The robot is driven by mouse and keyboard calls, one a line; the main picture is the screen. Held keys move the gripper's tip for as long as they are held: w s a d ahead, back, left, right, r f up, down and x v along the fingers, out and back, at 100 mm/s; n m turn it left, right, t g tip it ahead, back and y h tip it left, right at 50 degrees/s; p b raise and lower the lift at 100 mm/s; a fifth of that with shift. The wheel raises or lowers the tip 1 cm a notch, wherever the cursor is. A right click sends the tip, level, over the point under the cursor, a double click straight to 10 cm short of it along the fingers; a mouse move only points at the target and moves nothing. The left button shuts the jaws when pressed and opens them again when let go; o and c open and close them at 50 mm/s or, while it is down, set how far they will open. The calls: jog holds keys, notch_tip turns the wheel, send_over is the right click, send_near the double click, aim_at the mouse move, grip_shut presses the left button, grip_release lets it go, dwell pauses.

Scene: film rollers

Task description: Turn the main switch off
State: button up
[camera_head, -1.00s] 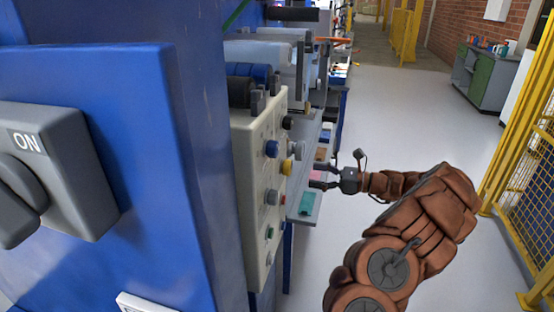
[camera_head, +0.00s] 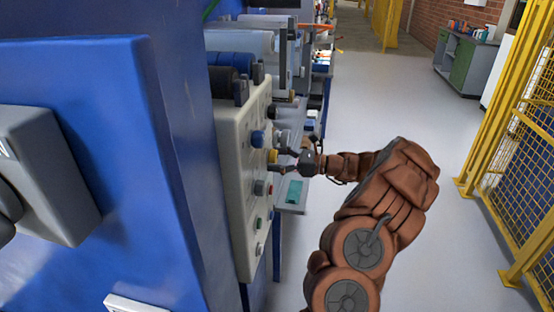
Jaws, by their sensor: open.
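The main switch (camera_head: 52,180) is a grey box with a rotary knob (camera_head: 8,200) on the blue cabinet at the left edge. The picture cuts it off, so most of its knob and label are out of view. My gripper (camera_head: 280,161) is open and empty. It is well to the right of the switch and farther away, close in front of the cream button panel. I cannot tell whether its fingers touch the panel.
The cream panel (camera_head: 235,190) carries several knobs and buttons, among them a blue one (camera_head: 257,139). A blue cabinet (camera_head: 110,120) fills the left. A yellow mesh fence (camera_head: 520,150) stands at the right. Grey floor (camera_head: 430,230) is clear between.

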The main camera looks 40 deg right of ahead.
jog(key=c, duration=1.2)
jog(key=shift+o, duration=0.2)
jog(key=shift+n+b, duration=0.3)
jog(key=shift+f+n+b, duration=0.15)
jog(key=shift+n+b, duration=0.35)
jog(key=shift+n, duration=0.1)
jog(key=n+b, duration=0.4)
jog(key=shift+w, duration=0.1)
jog(key=n+b, duration=0.4)
jog(key=shift+d+n+b, duration=0.1)
jog(key=shift+n+b, duration=0.2)
jog(key=n+b, duration=0.3)
jog(key=shift+d+r+n, duration=0.1)
jog(key=shift+r+n, duration=0.15)
jog(key=shift+n, duration=0.05)
